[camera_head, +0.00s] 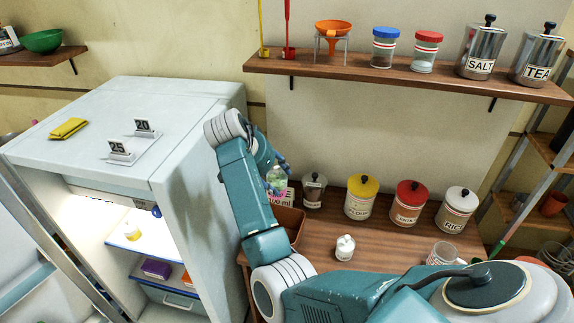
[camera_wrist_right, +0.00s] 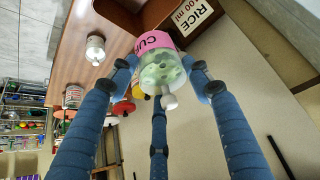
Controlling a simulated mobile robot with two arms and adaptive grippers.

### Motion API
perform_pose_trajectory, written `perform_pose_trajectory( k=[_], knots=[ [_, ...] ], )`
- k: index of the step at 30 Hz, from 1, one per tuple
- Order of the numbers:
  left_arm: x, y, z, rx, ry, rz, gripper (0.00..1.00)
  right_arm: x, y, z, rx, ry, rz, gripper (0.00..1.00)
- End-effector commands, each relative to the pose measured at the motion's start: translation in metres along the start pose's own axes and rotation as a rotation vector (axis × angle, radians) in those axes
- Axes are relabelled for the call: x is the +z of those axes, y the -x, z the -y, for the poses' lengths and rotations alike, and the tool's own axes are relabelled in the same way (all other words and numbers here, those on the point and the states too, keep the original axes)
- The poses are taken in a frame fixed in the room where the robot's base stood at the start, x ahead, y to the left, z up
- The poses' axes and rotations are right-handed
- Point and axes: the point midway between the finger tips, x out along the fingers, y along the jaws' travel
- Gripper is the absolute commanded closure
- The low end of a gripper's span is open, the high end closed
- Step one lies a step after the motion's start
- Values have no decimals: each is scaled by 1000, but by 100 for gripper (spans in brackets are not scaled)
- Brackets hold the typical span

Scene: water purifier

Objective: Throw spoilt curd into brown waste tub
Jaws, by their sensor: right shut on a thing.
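My right gripper (camera_head: 272,166) is shut on a small jar of curd (camera_head: 277,182). In the right wrist view the curd jar (camera_wrist_right: 162,72) sits between the blue fingers (camera_wrist_right: 160,85). It has a pink label with part of the word "CURD", greenish contents and a white knob. The brown waste tub (camera_head: 291,226) stands on the wooden counter beside the fridge, partly hidden by my right arm. In the head view, the jar is above the tub's far side. The tub also shows at the top of the right wrist view (camera_wrist_right: 118,14). My left gripper is not in view.
A white fridge (camera_head: 195,170) stands open at the left. A small white bottle (camera_head: 345,248) is on the counter right of the tub. Canisters line the back, including flour (camera_head: 360,203) and rice (camera_head: 456,213). A shelf (camera_head: 400,80) with jars hangs above.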

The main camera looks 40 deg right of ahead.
Motion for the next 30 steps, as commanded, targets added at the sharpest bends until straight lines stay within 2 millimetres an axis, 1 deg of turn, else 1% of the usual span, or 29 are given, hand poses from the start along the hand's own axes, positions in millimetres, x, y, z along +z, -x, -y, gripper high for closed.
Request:
perform_pose_trajectory(
  k=[3,5,8,13,17,20,24,27,30],
  knots=[
    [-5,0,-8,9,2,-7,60,4,0,2,-2,3,0,83],
    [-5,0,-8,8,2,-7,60,6,-4,2,-1,5,0,83],
    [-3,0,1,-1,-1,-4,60,13,-15,1,1,4,0,83],
    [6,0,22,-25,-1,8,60,30,-41,0,2,6,1,83],
    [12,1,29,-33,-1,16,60,41,-59,1,1,5,0,83],
    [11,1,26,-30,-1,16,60,47,-70,1,0,3,-1,83],
    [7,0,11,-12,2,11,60,54,-80,1,-1,2,0,83],
    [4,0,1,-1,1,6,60,55,-82,2,-3,2,-1,83],
    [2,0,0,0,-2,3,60,56,-83,2,-3,2,-1,83]
  ],
)
